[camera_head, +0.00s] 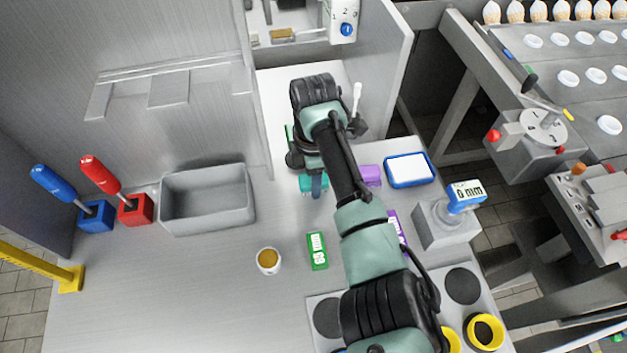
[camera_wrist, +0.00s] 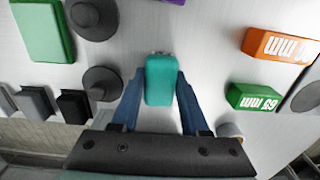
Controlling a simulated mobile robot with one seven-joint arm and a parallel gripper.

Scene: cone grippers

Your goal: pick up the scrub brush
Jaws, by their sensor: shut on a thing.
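The scrub brush appears to be the teal block (camera_wrist: 160,82) between the fingers in the wrist view, with a little grey along its far edge. My gripper (camera_wrist: 160,76) is shut on it, one blue finger along each side. In the head view the gripper (camera_head: 316,188) points down at the back of the table. Only a small teal part of the brush (camera_head: 304,183) shows beside the fingers there; my arm hides the rest. I cannot tell whether the brush touches the table or is lifted.
A purple block (camera_head: 370,176) and a blue-rimmed white tray (camera_head: 408,169) lie right of the gripper. A grey bin (camera_head: 207,198) stands left. A green 65 mm block (camera_head: 317,251) and a small round cup (camera_head: 268,261) are in front. The table's left front is clear.

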